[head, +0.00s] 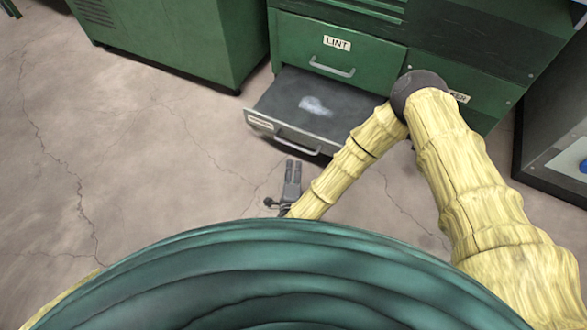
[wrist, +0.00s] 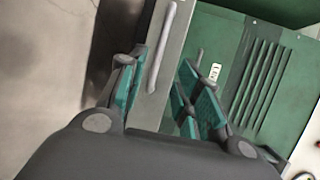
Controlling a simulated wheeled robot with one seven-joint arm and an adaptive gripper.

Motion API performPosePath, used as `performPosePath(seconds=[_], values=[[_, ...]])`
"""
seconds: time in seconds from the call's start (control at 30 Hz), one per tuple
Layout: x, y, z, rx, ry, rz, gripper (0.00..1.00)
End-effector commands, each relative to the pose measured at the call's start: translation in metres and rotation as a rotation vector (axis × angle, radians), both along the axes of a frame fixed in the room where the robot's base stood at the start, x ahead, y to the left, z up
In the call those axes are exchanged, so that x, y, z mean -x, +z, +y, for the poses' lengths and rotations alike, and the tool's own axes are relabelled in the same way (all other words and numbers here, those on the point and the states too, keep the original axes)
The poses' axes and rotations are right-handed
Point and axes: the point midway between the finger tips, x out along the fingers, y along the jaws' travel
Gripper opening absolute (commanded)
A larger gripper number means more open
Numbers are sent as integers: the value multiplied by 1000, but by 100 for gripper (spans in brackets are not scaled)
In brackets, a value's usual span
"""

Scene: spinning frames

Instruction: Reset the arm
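My arm, with yellow ridged links and a dark elbow joint, folds down in the head view. My gripper (head: 292,166) points away from me, in front of an open drawer (head: 262,122) and apart from it. In the wrist view my gripper (wrist: 160,85) has its two teal-padded fingers spread, with nothing held between them. The drawer's handle (wrist: 165,45) shows beyond the fingers in that view. The drawer's grey inside holds a pale, fuzzy patch (head: 315,106).
A green cabinet (head: 303,47) stands behind the open drawer, with a shut drawer labelled LINT (head: 337,44) above. Another green cabinet (head: 185,45) stands at upper left. A dark-framed unit (head: 545,135) is at right. The cracked concrete floor (head: 110,170) is clear at left.

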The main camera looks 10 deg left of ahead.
Motion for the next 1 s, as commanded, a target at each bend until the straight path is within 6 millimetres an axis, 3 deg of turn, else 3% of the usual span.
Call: performPosePath(seconds=[0.4, 0.57, 0.77, 1.0], values=[[0, -1, -1, 4, 3, 2, 34], [7, -11, -14, 107, 74, 61, 34], [44, -43, -70, 444, 318, 259, 34], [119, -62, -173, 836, 662, 536, 34]])
